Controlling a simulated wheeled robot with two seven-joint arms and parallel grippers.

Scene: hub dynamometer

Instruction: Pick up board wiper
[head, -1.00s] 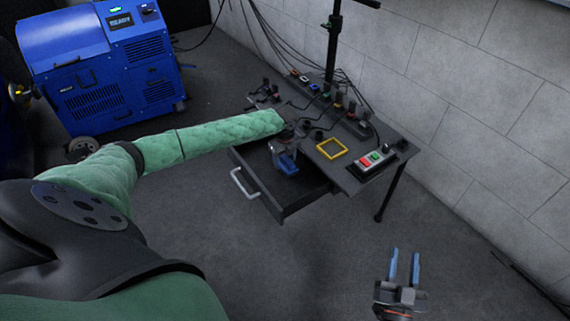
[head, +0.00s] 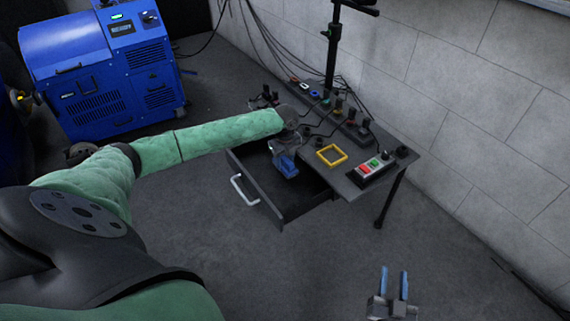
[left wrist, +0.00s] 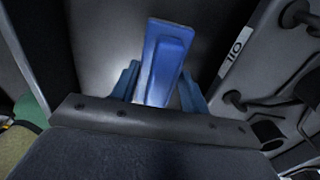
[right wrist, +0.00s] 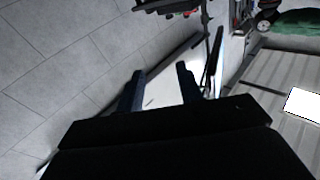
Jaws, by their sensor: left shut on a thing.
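The board wiper (left wrist: 167,60) is a blue block, seen in the left wrist view between the blue fingers of my left gripper (left wrist: 158,88). My left gripper (head: 286,163) is shut on it over the open drawer (head: 292,208) of the dark table. In the head view the wiper and fingers are both blue and small, so their edges are hard to tell apart. Whether the wiper touches the drawer floor I cannot tell. My right gripper (head: 394,284) is open and empty, low at the right; its parted fingers also show in the right wrist view (right wrist: 160,88).
The table top (head: 345,182) carries a yellow square frame (head: 331,155), a box with red and green buttons (head: 370,167) and several cabled plugs at the back. A dark pole (head: 333,55) rises behind. A blue machine (head: 95,85) stands far left. The floor in front is clear.

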